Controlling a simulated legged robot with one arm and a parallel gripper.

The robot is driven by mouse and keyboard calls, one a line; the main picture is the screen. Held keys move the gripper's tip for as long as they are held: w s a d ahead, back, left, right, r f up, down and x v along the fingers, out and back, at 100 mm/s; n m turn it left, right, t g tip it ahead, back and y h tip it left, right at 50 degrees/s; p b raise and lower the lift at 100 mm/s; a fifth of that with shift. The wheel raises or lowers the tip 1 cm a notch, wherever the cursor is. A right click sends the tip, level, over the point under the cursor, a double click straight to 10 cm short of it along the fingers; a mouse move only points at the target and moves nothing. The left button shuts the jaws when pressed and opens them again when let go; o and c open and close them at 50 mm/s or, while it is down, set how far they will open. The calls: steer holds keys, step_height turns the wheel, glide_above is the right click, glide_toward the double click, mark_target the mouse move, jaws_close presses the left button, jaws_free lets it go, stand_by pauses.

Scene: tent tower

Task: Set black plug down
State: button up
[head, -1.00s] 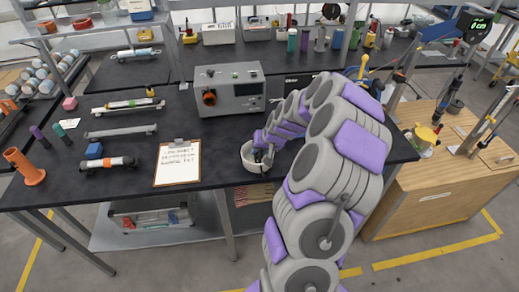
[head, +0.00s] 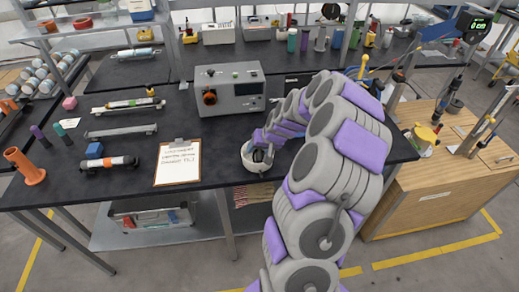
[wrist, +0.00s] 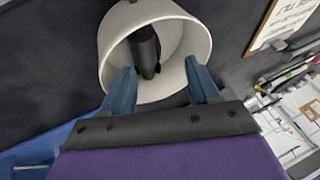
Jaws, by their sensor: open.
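A black plug (wrist: 146,48) lies inside a round white bowl (wrist: 190,32), resting against its inner wall in the wrist view. My gripper (wrist: 160,82) is open, its two blue-grey fingers apart at the bowl's rim, with the plug beyond and between them. I see no finger closed on the plug. In the head view the white bowl (head: 250,166) stands near the front edge of the black bench, with my gripper (head: 262,155) at its mouth. The plug is too small and covered to make out clearly there.
A grey instrument box (head: 230,90) stands behind the bowl. A clipboard (head: 178,163) lies to its left, with an orange-and-black cylinder (head: 110,162) farther left. The black bench (head: 225,148) is bare between clipboard and bowl. A wooden cabinet (head: 440,195) stands at right.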

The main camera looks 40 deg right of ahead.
mark_target(259, 156)
step_height(259, 156, up, 7)
steer(key=p, duration=0.2)
steer(key=shift+f, duration=0.15)
stand_by(0.3)
steer(key=s+a+r+n+g+y, duration=0.15)
steer(key=s+a+r, duration=0.25)
steer(key=a, duration=0.7)
steer(key=s+a+r+n+g, duration=0.25)
steer(key=s+a+r, duration=0.2)
steer(key=a, duration=0.65)
steer(key=s+a+r+n+g+h, duration=0.1)
steer(key=s+a, duration=0.3)
steer(key=s, duration=0.8)
steer(key=s+a+r+n+g+h, duration=0.1)
steer(key=s+a, duration=0.4)
steer(key=s, duration=0.7)
steer(key=shift+s+r+n+g, duration=0.2)
steer(key=shift+r+n+g, duration=0.3)
steer(key=shift+r+g, duration=0.2)
